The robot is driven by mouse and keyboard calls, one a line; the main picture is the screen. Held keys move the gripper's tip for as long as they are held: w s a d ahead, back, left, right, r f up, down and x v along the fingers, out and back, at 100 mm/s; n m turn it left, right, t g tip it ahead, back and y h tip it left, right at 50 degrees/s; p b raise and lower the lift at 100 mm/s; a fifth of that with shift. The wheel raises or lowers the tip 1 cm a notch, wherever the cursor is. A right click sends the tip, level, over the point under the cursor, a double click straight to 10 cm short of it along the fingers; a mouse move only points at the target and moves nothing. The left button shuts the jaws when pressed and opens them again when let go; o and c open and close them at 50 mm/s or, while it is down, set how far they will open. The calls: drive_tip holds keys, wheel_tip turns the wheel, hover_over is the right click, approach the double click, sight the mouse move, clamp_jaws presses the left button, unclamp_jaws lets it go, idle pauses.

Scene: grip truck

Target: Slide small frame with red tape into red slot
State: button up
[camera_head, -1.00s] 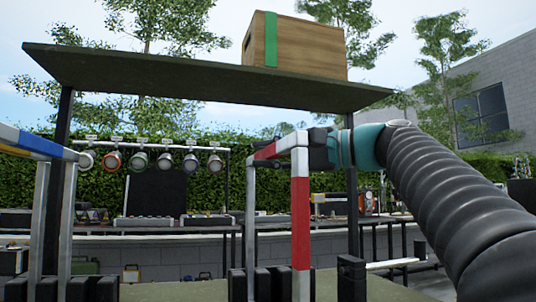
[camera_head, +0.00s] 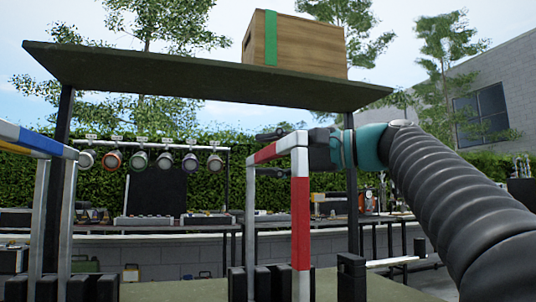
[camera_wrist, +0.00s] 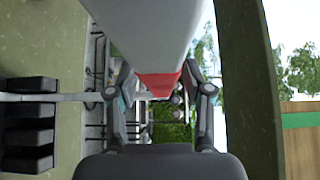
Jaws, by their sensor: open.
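The small frame with red tape (camera_head: 300,215) stands upright in the middle of the head view, white with red bands on its near leg and top bar. Its leg bottoms are among black blocks (camera_head: 262,284) on the green deck; how deep they sit, or whether the slot is red, I cannot tell. My gripper (camera_wrist: 159,80) is open around the frame's top bar, one finger on each side. In the head view my gripper (camera_head: 320,149) sits at the bar's near corner, with one dark finger above the bar. The bar also shows in the wrist view (camera_wrist: 155,25).
A frame with blue and yellow tape (camera_head: 40,142) stands at the left among more black blocks. A green shelf (camera_head: 200,85) spans overhead, carrying a wooden box with a green stripe (camera_head: 305,45).

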drive_tip(key=v, duration=1.1)
drive_tip(key=shift+d, duration=0.35)
drive_tip(key=shift+s, duration=0.15)
